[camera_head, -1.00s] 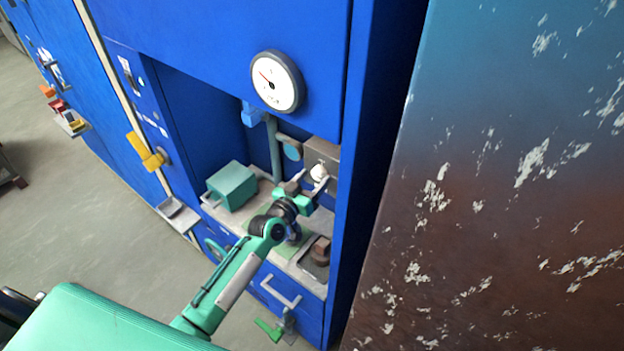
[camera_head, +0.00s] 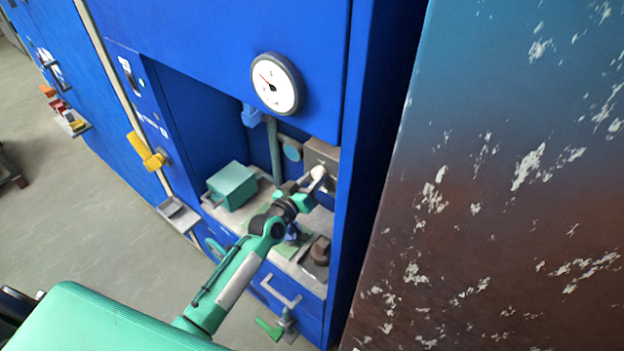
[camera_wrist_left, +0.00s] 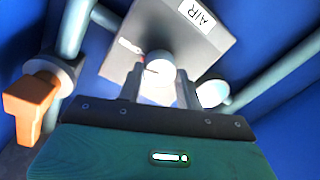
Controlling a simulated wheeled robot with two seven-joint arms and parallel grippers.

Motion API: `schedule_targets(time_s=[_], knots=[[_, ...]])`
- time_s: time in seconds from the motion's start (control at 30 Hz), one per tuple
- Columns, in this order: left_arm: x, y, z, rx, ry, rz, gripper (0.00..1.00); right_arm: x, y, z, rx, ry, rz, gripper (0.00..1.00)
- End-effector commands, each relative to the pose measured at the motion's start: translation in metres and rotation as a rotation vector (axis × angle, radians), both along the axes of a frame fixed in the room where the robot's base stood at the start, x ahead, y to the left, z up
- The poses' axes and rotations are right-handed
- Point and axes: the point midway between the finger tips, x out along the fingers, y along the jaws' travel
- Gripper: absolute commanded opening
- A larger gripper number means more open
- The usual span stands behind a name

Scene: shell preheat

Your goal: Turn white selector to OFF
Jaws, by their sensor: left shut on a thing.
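The white selector (camera_wrist_left: 159,68) is a round knob on a grey box labelled AIR (camera_wrist_left: 190,35), mounted inside the blue cabinet. In the wrist view the two fingers of my left gripper (camera_wrist_left: 160,92) stand on either side of the selector and are shut on it. In the head view my left gripper (camera_head: 312,184) reaches into the recess, and the selector (camera_head: 318,173) shows at its fingertips, partly covered. The pointer's exact setting is too small to read. My right gripper is not in view.
An orange handle (camera_wrist_left: 30,105) on a pipe is left of the gripper in the wrist view. A teal box (camera_head: 232,185) and a brown block (camera_head: 320,251) sit on the recess shelf. A round gauge (camera_head: 276,84) is above. A large worn panel (camera_head: 490,200) stands at right.

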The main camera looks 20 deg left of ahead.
Motion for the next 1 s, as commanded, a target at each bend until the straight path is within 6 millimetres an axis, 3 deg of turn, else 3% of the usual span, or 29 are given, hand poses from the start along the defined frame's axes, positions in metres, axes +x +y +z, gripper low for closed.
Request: schedule_targets(time_s=[1.0], knots=[[0.0011, 0.0026, 0.0013, -0.903, 0.326, 0.002, 0.13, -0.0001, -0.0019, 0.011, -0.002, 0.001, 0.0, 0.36]])
